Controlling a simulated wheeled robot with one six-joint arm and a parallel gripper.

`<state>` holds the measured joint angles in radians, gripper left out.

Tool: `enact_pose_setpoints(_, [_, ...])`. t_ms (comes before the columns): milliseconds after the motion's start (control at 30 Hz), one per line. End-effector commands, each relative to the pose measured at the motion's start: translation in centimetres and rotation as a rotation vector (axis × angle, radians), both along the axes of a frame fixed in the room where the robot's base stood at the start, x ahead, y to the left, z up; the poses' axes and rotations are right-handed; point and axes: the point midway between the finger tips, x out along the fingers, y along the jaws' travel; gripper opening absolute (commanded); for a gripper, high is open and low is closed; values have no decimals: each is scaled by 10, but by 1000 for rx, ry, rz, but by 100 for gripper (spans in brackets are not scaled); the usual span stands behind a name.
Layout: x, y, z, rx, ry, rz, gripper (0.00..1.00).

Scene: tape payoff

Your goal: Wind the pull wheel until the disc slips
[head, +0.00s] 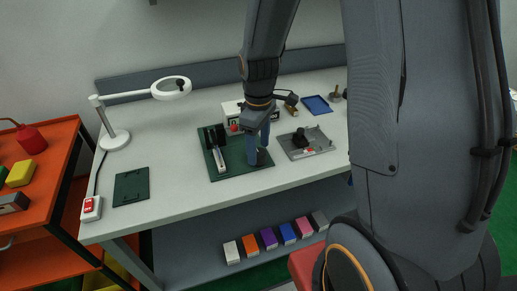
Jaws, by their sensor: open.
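A dark green base plate (235,172) lies on the workbench, with a black upright part (210,136) at its left, probably the disc and its holder. A pale bar (219,158) runs forward from it. My gripper (259,158) points down over the right side of this plate, its blue-grey fingers apart. A small dark rounded part (265,156) shows at the fingertips; it may be the pull wheel, mostly hidden by the fingers. I cannot tell whether the fingers touch it. Any tape is too small to make out.
A grey plate with a black knob (300,140) stands close to the right of my gripper. A white box (231,109) is behind. A magnifier lamp (115,138), green mat (131,186) and red switch (90,208) are at left. The front middle of the bench is clear.

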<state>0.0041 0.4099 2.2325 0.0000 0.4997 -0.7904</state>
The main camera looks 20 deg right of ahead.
Motion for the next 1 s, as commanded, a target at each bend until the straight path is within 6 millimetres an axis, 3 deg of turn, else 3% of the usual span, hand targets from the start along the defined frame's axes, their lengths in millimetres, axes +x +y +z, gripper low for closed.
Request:
enact_pose_setpoints(200, [0, 0, -15, 0, 0, 0, 58])
enact_pose_setpoints(500, [0, 0, -17, 0, 0, -1, 58])
enact_pose_setpoints(533, [0, 0, -17, 0, 0, -1, 56])
enact_pose_setpoints(767, [0, 0, -17, 0, 0, -1, 18])
enact_pose_setpoints(1000, [0, 0, -16, 0, 0, -18, 17])
